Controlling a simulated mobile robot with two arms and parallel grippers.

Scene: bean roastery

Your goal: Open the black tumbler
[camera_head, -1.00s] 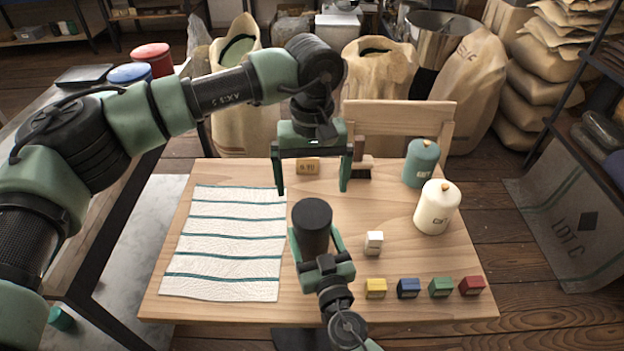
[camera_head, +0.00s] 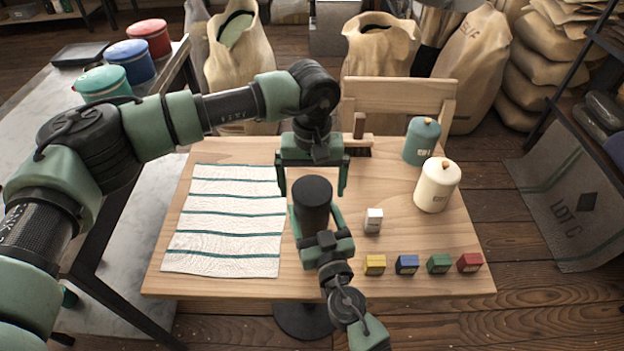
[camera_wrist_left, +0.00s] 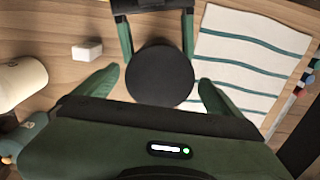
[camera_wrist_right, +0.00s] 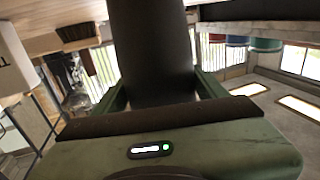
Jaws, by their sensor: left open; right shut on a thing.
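The black tumbler (camera_head: 313,205) stands upright at the middle of the wooden table, its flat dark top facing up. My right gripper (camera_head: 318,236) is shut on its body from the near side; the tumbler body also fills the middle of the right wrist view (camera_wrist_right: 152,55). My left gripper (camera_head: 312,188) is open and points down just above the tumbler. In the left wrist view the round black top (camera_wrist_left: 160,76) lies between and beyond the open fingers (camera_wrist_left: 160,88). I cannot tell whether the fingers touch it.
A white striped cloth (camera_head: 225,222) lies left of the tumbler. A small white box (camera_head: 373,221), a cream canister (camera_head: 436,187) and a teal canister (camera_head: 420,142) stand to the right.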

